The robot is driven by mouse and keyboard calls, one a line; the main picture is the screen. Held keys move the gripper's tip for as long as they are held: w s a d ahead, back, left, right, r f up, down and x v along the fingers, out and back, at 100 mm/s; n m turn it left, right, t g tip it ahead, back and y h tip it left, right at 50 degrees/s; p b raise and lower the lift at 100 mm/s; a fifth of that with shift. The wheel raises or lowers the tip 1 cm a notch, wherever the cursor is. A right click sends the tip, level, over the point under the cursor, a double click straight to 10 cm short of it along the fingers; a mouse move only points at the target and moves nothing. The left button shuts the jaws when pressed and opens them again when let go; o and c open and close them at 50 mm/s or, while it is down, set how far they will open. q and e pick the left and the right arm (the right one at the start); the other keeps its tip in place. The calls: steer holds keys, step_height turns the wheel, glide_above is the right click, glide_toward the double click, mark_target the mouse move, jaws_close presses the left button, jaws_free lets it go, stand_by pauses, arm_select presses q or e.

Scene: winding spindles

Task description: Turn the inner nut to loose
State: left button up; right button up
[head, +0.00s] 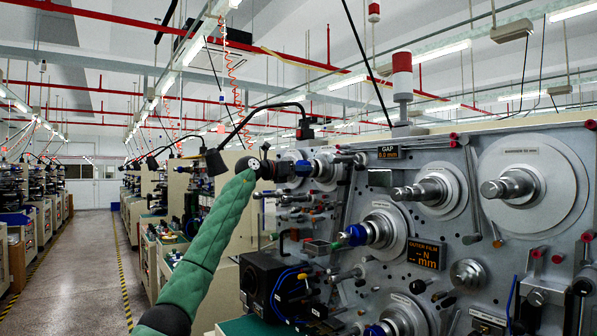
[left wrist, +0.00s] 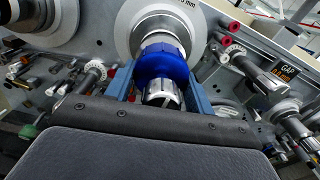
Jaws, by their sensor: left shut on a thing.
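In the left wrist view a blue ring nut (left wrist: 163,62) sits on a spindle in front of a silver disc (left wrist: 185,20). The metal spindle end (left wrist: 161,93) sticks out through it towards the camera. The two blue-grey fingers of my left gripper (left wrist: 160,76) lie on either side of the nut, shut on it. In the head view my green-sleeved left arm reaches up to the machine's far upper spindles, with my left gripper (head: 284,170) at one of them. The held nut is hard to make out there. My right gripper is not in view.
Another blue nut (head: 356,235) sits on a middle spindle, and one more (head: 376,330) lower down. Large bare spindles (head: 430,192) stand out on the right. The aisle (head: 85,270) at left is clear.

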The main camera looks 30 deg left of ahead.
arm_select(q)
steer(key=shift+r+n, duration=0.1)
steer(key=shift+n, duration=0.8)
steer(key=n, duration=0.4)
steer(key=shift+r+n+p, duration=0.1)
steer(key=shift+n+p, duration=0.2)
steer(key=shift+p, duration=0.05)
steer(key=n, duration=0.2)
steer(key=shift+s+d+n, duration=0.1)
steer(key=shift+n, duration=0.3)
steer(key=shift+n+p, duration=0.3)
steer(key=shift+n, duration=0.6)
steer(key=shift+r+n, duration=0.1)
steer(key=shift+n, duration=0.3)
steer(key=n, duration=0.2)
steer(key=shift+n, duration=0.4)
steer(key=shift+r+n+p, duration=0.1)
steer(key=shift+n+p, duration=0.35)
steer(key=shift+n, duration=0.45)
steer(key=n, duration=0.3)
steer(key=shift+n+p, duration=0.35)
steer(key=shift+n, duration=0.65)
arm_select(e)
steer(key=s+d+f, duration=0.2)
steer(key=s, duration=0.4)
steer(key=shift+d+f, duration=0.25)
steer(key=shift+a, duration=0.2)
